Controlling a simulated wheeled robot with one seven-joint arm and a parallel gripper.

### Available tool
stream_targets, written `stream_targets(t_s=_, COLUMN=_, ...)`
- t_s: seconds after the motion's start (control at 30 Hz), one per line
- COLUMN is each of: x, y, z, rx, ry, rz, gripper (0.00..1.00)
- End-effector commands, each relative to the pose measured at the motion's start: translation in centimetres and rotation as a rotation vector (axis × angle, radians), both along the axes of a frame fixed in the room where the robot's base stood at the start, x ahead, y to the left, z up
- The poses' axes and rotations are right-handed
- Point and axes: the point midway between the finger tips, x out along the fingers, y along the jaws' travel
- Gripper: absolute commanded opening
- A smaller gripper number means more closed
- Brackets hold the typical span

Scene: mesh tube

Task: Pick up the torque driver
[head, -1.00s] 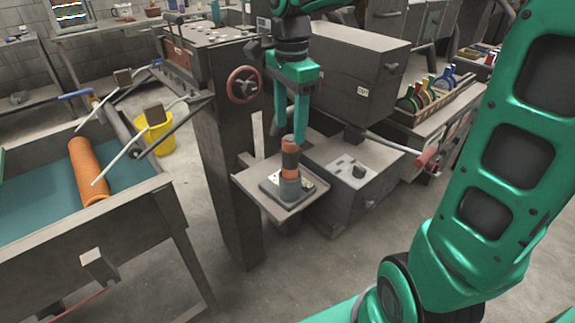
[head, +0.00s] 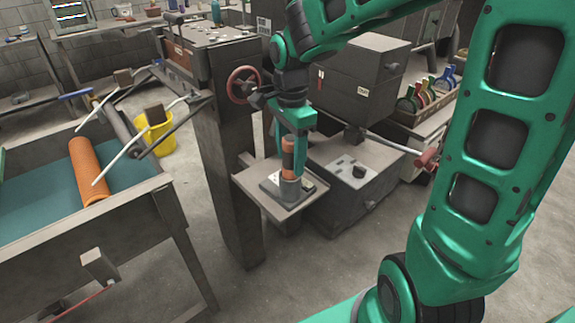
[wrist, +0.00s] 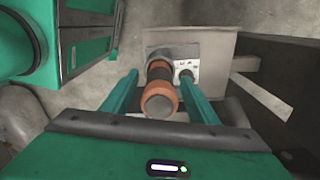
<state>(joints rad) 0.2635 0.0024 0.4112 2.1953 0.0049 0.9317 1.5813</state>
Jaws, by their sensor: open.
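The torque driver (head: 288,155) has an orange and dark body and stands upright in a grey holder (head: 289,188) on a small shelf plate. In the wrist view the torque driver (wrist: 159,92) is seen end-on from above, between the two green fingers. My gripper (head: 293,158) points down over it in the head view, with its fingers on either side of the upper body. My gripper (wrist: 158,84) is open in the wrist view, and a gap shows on at least the right side of the driver. The driver's lower end is hidden in the holder.
The shelf plate (head: 262,203) juts out from a dark post (head: 228,180) with a red handwheel (head: 243,85). A grey box (head: 352,190) stands close on the right. A table with an orange roller (head: 88,170) is at the left.

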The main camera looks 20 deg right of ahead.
Motion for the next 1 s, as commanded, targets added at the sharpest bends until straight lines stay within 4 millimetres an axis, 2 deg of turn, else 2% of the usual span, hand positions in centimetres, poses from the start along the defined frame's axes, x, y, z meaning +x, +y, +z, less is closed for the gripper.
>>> stream_targets(t_s=0.07, x=0.0, y=0.0, z=0.0, rx=0.000, ry=0.000, rz=0.000, gripper=0.54)
stream_targets(t_s=0.1, x=0.0, y=0.0, z=0.0, rx=0.000, ry=0.000, rz=0.000, gripper=0.49)
stream_targets(t_s=0.3, x=0.0, y=0.0, z=0.0, rx=0.000, ry=0.000, rz=0.000, gripper=0.05)
stream_targets(t_s=0.57, x=0.1, y=0.0, z=0.2, rx=0.000, ry=-0.002, rz=0.000, gripper=0.05)
stream_targets(t_s=0.67, x=0.1, y=0.0, z=0.9, rx=-0.001, ry=-0.003, rz=0.000, gripper=0.05)
stream_targets(t_s=1.0, x=0.1, y=0.0, z=6.6, rx=0.000, ry=-0.006, rz=0.000, gripper=0.05)
